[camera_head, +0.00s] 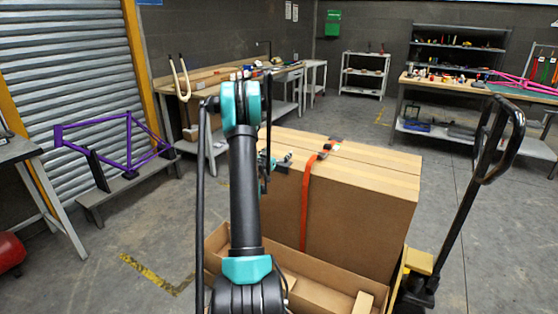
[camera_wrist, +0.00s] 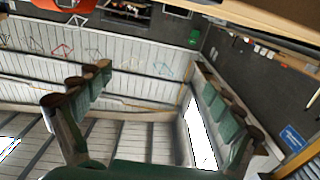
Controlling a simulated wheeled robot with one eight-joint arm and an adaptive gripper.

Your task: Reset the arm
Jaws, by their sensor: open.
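My arm rises in the middle of the head view, its black and teal links standing in front of a large cardboard box. My gripper (camera_wrist: 152,70) shows in the wrist view with its two dark green fingers spread wide apart and nothing between them. In the head view only a small part of the gripper shows beside the arm link, in front of the box's left side; the rest is hidden by the arm.
The large cardboard box (camera_head: 360,205) with an orange strap (camera_head: 306,205) stands by a pallet truck handle (camera_head: 499,140). An open carton (camera_head: 217,255) lies before it. A purple bike frame (camera_head: 110,150) stands left. Workbenches (camera_head: 420,82) line the back.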

